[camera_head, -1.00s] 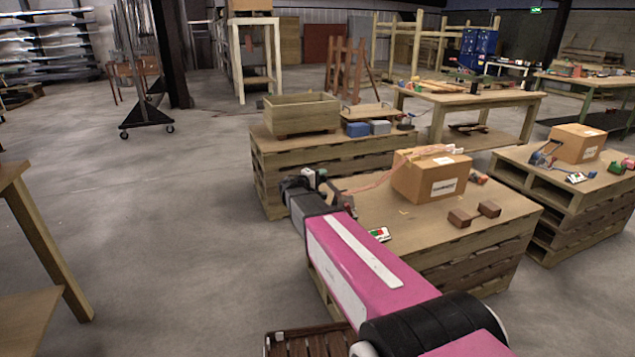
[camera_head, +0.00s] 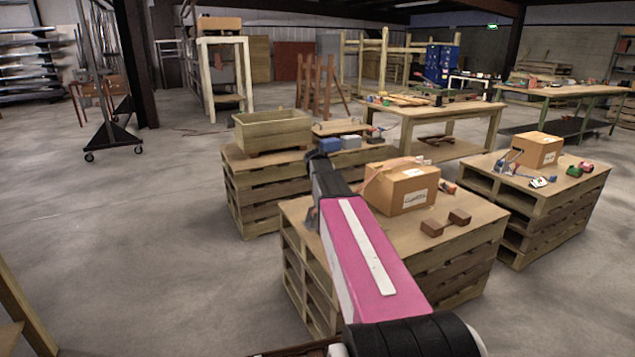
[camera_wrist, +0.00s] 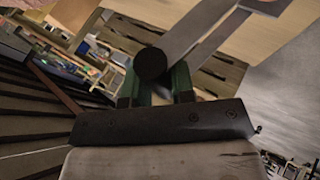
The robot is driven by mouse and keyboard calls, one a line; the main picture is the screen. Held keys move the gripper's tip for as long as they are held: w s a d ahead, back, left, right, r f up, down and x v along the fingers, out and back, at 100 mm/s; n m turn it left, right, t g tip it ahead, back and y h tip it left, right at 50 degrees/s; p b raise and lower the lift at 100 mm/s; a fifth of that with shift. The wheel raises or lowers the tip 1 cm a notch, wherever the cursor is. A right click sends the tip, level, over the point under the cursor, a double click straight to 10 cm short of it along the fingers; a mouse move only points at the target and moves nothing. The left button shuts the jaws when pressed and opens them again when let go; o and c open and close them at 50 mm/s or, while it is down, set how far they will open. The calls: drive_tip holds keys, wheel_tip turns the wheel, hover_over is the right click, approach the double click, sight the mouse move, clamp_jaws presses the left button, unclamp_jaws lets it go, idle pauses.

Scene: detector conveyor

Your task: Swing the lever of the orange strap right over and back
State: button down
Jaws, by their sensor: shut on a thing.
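The orange strap (camera_head: 384,163) runs over a cardboard box (camera_head: 412,197) on the near pallet stack in the head view, its left end passing behind my arm. In the wrist view my gripper (camera_wrist: 156,88), with green fingertips, is shut on the dark round grip end (camera_wrist: 150,64) of the lever. Grey metal bars of the lever (camera_wrist: 205,30) run from that end to the upper right. In the head view my pink arm reaches to the left of the box and hides the gripper, the lever and the ratchet.
Two brown blocks (camera_head: 447,223) lie on the near pallet stack (camera_head: 470,245), right of the box. A wooden crate (camera_head: 271,131) stands on a stack behind. A second box (camera_head: 538,150) with a blue strap (camera_head: 513,156) stands on the right stack.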

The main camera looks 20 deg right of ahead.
drive_tip(key=w+d+f+m+g+y, duration=0.1)
drive_tip(key=w+d+f+y, duration=0.1)
drive_tip(key=d+f+y, duration=0.5)
drive_tip(key=shift+d+f+m+g, duration=0.35)
drive_tip(key=shift+d+f, duration=0.4)
drive_tip(key=shift+d, duration=0.9)
drive_tip(key=c, duration=1)
unclamp_jaws()
drive_tip(key=shift+f, duration=0.1)
drive_tip(key=v, duration=1.1)
drive_tip(key=shift+s, duration=0.1)
